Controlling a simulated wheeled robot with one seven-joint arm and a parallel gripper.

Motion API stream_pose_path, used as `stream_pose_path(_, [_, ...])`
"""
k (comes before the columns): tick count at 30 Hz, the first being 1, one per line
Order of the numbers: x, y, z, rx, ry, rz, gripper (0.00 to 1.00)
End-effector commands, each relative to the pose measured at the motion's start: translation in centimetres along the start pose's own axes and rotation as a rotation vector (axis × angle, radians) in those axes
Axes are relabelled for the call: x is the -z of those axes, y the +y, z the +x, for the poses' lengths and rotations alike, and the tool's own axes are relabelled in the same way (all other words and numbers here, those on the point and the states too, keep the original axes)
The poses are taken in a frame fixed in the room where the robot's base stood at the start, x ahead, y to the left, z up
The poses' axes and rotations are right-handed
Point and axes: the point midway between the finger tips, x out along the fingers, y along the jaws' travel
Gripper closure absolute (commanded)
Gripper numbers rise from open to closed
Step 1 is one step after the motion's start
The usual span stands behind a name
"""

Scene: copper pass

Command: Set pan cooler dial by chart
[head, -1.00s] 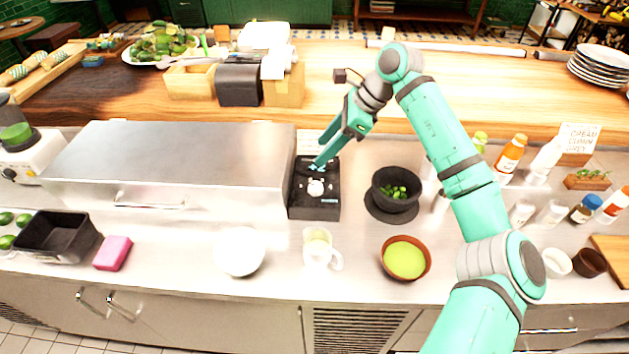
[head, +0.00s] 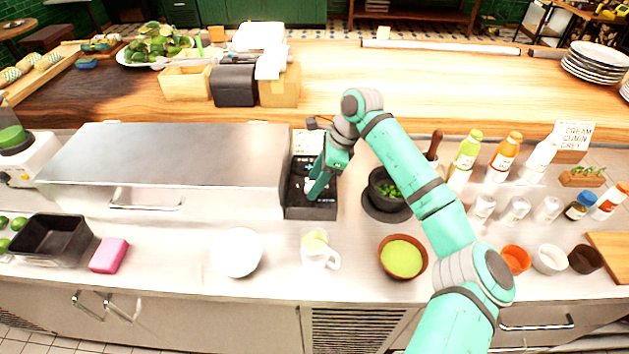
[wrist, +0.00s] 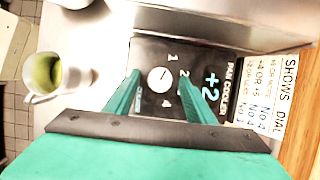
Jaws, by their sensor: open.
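The pan cooler control box (head: 313,212) is black and stands right of the steel lid. In the wrist view its white round dial (wrist: 159,80) has the numbers 1, 2 and 4 visible around it. A small dark mark on the dial seems to point up and right, roughly between 1 and 2. The display (wrist: 211,87) reads +2. The chart (wrist: 270,95) is headed "SHOWS DIAL"; its small rows are hard to read. My gripper (wrist: 159,78) is open, with a finger on each side of the dial; contact is unclear. In the head view my gripper (head: 314,190) covers the dial.
The steel lid (head: 170,165) stands close on the left. A dark mortar (head: 385,205) is close on the right. The wooden ledge (head: 430,85) lies behind.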

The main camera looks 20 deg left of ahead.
Motion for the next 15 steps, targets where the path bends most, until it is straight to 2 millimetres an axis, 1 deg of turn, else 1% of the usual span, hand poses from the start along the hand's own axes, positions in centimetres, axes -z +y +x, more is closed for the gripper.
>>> stream_pose_path(3, [0.0, 0.01, 0.45, 0.0, 0.0, 0.0, 0.5])
stream_pose_path(10, [-0.01, 0.01, 0.49, 0.0, 0.0, 0.0, 0.5])
stream_pose_path(11, [-0.01, 0.01, 0.49, 0.0, 0.0, 0.0, 0.53])
stream_pose_path(12, [-0.01, 0.01, 0.48, 0.0, 0.0, 0.0, 0.62])
stream_pose_path(14, [-0.01, 0.02, 0.48, 0.0, 0.0, 0.0, 0.76])
stream_pose_path(15, [-0.01, 0.02, 0.47, 0.0, 0.0, 0.0, 0.86])
